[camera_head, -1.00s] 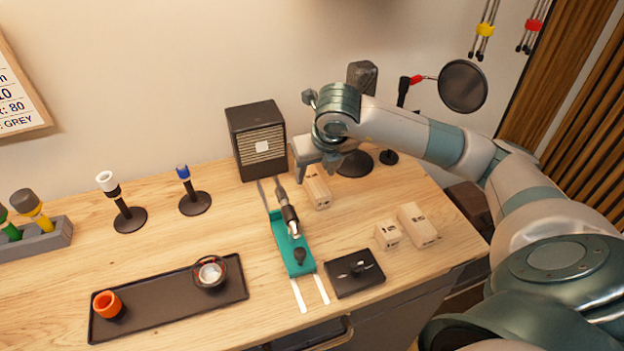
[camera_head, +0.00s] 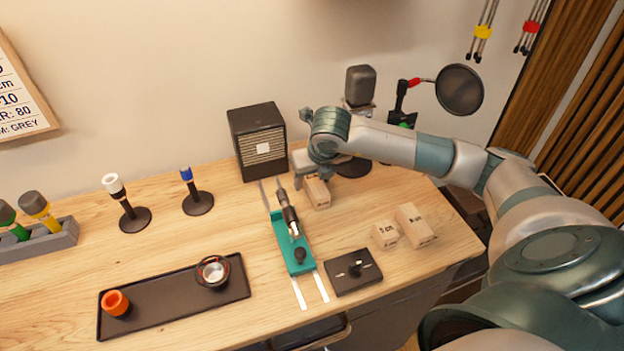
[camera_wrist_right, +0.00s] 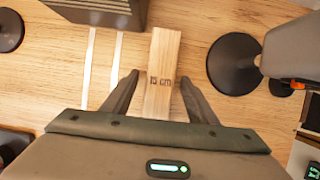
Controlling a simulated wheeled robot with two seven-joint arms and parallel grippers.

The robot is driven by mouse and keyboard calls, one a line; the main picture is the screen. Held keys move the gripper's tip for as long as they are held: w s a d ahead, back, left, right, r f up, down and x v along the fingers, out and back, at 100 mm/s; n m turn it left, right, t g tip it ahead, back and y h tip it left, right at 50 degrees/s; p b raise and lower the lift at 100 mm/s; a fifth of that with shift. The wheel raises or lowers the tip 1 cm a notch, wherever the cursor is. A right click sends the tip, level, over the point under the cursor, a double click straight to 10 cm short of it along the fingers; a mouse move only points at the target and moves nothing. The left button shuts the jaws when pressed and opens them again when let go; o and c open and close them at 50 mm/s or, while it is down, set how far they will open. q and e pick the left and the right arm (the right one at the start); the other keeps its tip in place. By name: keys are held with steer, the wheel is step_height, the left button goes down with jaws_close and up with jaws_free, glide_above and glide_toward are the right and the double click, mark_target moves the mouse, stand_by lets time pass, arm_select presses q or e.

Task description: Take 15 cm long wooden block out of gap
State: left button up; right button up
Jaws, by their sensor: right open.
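The long wooden block marked 15 cm (camera_wrist_right: 162,72) lies on the desk in the right wrist view. In the head view its near part (camera_head: 319,195) shows below my right gripper, between the teal slide fixture (camera_head: 296,258) and the microphone's round base. My right gripper (camera_wrist_right: 160,80) is open, with one finger on each side of the block. The block passes between the fingers, and its lower end is hidden by the gripper body. I cannot tell whether the fingers touch it. My left gripper is in neither view.
A dark amp (camera_head: 258,142) stands behind and left of the block, a microphone (camera_head: 360,86) behind right. Two shorter wooden blocks, one small (camera_head: 386,236) and one larger (camera_head: 415,226), lie at the right. A black box (camera_head: 353,272) and a tray (camera_head: 172,307) lie in front.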

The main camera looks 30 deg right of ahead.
mark_target(313, 178)
stand_by(0.4)
steer(key=c, duration=1.3)
steer(key=shift+r, duration=0.15)
steer(key=shift+c, duration=0.2)
